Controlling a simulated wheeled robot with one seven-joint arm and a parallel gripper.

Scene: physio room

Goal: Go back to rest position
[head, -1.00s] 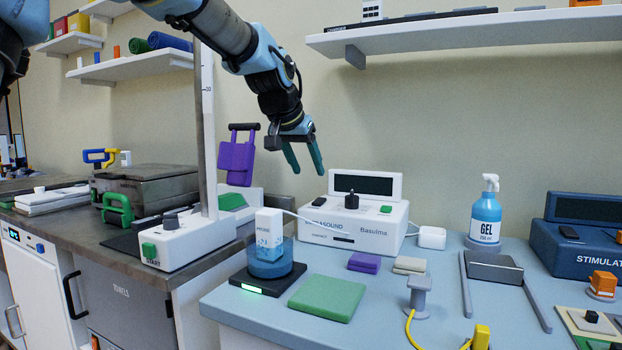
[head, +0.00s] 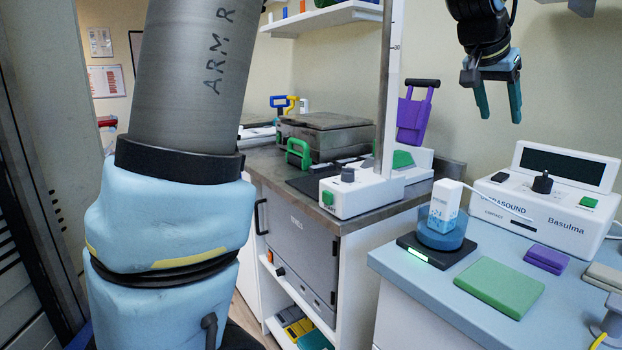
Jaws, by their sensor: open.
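My gripper (head: 498,100) hangs at the upper right of the head view, fingers pointing down. Its two teal fingers are apart with nothing between them. It is in the air above the light blue table (head: 400,272) and the ultrasound unit (head: 548,208), touching neither. A large grey and light blue link of my arm fills the left part of the view and hides what is behind it.
A white probe (head: 445,205) stands in a blue holder (head: 440,235) on a lit black base. A green pad (head: 500,287) and purple block (head: 546,258) lie nearby. A white post (head: 388,100) with a purple paddle (head: 415,118) rises left of my gripper.

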